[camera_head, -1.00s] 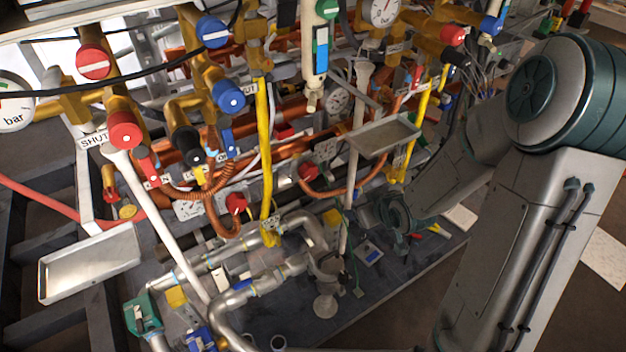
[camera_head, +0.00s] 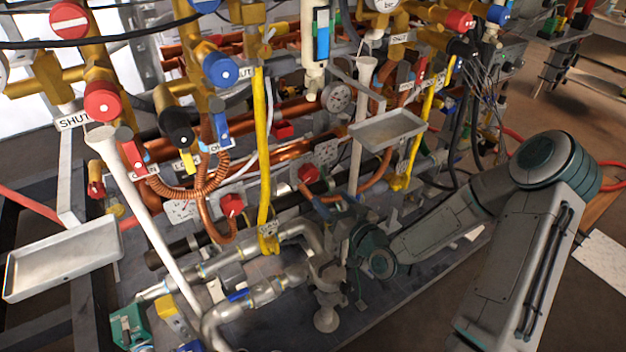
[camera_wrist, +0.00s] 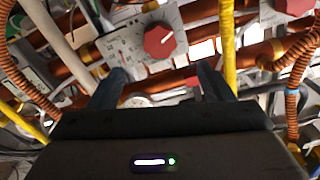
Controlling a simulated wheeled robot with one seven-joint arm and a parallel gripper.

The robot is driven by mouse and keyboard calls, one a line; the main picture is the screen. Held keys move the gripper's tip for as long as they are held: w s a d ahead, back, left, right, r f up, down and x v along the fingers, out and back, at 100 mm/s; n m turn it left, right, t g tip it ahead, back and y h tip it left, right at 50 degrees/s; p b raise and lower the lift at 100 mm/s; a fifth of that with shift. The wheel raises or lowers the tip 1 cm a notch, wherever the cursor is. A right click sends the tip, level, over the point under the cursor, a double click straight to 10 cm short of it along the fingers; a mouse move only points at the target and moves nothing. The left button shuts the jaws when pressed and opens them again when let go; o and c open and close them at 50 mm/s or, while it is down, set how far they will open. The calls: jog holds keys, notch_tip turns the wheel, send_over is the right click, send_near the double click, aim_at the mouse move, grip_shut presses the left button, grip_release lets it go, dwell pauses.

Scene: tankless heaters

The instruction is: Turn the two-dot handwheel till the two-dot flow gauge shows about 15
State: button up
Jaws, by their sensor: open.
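Red handwheels on pale plates sit low on the pipe rack, one left of a yellow pipe (camera_head: 232,204) and one right of it (camera_head: 308,173). In the wrist view a red handwheel (camera_wrist: 159,41) with a white pointer line sits on a marked plate, beyond and between my fingertips. I cannot make out dots on any of them. A round gauge (camera_head: 337,97) hangs above; its reading is too small to tell. My gripper (camera_wrist: 162,80) is open, with nothing between its fingers. In the head view my gripper (camera_head: 325,207) is partly hidden among the pipes.
A yellow pipe (camera_wrist: 228,45) runs close to the right finger in the wrist view. Metal trays (camera_head: 388,129) (camera_head: 62,258) and a white pipe (camera_head: 150,230) stand out from the rack. Silver pipes (camera_head: 265,290) lie low near my wrist. Brown floor is open at right.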

aim_at(311, 177)
jog(key=x, duration=1)
jog(key=shift+w+a, duration=0.1)
jog(key=shift+a, duration=0.05)
jog(key=shift+f, duration=0.1)
jog(key=c, duration=1)
